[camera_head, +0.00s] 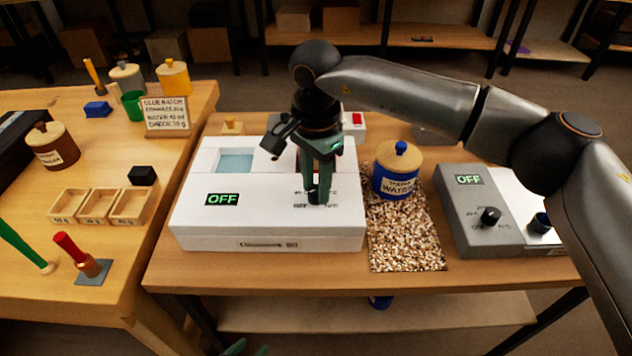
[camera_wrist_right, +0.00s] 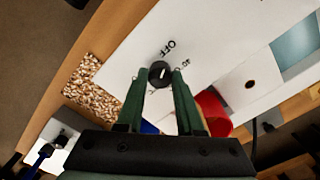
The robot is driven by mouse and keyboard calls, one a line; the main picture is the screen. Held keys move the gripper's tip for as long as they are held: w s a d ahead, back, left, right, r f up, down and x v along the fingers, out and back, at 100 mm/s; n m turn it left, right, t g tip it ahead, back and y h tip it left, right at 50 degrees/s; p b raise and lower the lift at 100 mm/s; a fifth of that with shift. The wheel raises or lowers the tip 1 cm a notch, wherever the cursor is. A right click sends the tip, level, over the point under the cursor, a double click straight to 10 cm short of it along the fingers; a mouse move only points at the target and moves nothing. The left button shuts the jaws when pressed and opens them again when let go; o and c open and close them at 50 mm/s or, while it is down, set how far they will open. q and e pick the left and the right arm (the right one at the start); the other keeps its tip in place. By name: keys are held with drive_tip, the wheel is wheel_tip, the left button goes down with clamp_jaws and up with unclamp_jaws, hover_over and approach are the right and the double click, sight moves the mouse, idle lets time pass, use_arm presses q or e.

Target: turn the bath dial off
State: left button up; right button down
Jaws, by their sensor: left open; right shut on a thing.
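The white bath (camera_head: 270,228) stands on the middle bench, with a pale blue water window and a green display (camera_head: 222,199) reading OFF. Its black dial (camera_wrist_right: 160,73) carries a light mark and sits beside the printed OFF and 40 labels in the right wrist view; the mark's exact aim is hard to tell. My right gripper (camera_head: 316,196) points down over the bath's front right and hides the dial in the head view. Its green fingers (camera_wrist_right: 160,86) are shut on the dial from both sides. My left gripper (camera_head: 246,348) is open, low at the bottom edge, only its tips showing.
A blue jar (camera_head: 396,180) with a wooden lid stands on a granular mat (camera_head: 405,240) right of the bath. A grey unit (camera_head: 478,225) with a knob and OFF display is further right. The left table (camera_head: 110,285) holds trays, jars and a sign (camera_head: 166,116).

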sight(316, 190)
drive_tip(key=shift+n, duration=0.4)
use_arm(q)
drive_tip(key=shift+w+r, duration=0.15)
drive_tip(key=shift+w, duration=0.15)
use_arm(e)
drive_tip(key=c, duration=0.5)
unclamp_jaws()
drive_tip(key=shift+c, duration=0.2)
use_arm(q)
drive_tip(key=shift+s+r+p, duration=0.25)
drive_tip(key=shift+p, duration=0.3)
use_arm(e)
wheel_tip(316, 190, up, 13)
drive_tip(key=shift+f, duration=0.2)
use_arm(q)
drive_tip(key=shift+w, duration=0.1)
